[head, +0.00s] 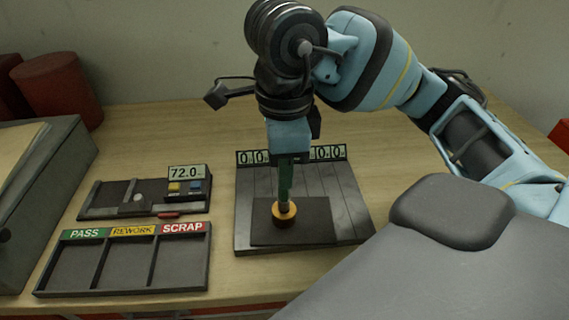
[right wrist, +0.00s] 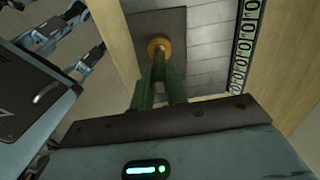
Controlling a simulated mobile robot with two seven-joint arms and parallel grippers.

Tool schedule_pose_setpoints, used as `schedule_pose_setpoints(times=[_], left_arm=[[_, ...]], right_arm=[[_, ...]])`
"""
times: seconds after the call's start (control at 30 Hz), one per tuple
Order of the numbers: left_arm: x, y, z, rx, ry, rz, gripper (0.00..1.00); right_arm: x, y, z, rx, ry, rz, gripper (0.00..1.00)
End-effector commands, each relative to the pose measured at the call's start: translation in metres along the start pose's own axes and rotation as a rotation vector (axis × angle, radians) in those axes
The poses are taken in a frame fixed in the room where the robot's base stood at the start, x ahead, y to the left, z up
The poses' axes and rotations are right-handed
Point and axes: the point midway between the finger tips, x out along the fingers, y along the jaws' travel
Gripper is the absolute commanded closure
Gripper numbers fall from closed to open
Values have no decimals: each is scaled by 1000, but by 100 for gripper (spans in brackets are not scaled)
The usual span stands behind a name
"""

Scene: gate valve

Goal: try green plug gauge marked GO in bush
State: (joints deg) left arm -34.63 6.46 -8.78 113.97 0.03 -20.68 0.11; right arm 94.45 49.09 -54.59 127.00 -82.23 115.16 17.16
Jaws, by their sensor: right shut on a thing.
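My right gripper (head: 285,193) points down over the dark pad on the slatted board, shut on the green plug gauge. Its narrow dark green fingers (right wrist: 158,76) close together at their tips in the right wrist view. The gauge is mostly hidden between them, and its GO mark cannot be read. The brass-coloured bush (head: 284,219), a short ring, stands on the dark pad (head: 316,228) directly below the fingertips. It also shows in the right wrist view (right wrist: 159,47), just beyond the tips. I cannot tell how far the gauge is in the bush. My left gripper is not in view.
A tray (head: 124,285) with PASS, REWORK and SCRAP compartments, all empty, lies front left. Behind it is a measuring device (head: 118,200) with a display reading 72.0. A grey box (head: 70,160) stands far left, with red cylinders (head: 62,88) behind. Bare wood lies between.

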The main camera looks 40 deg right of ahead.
Motion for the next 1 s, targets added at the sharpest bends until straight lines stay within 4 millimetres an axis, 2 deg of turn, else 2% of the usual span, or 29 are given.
schedule_pose_setpoints(times=[1.0], left_arm=[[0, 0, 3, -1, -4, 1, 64]], right_arm=[[5, 0, 0, 0, 0, 0, 100]])
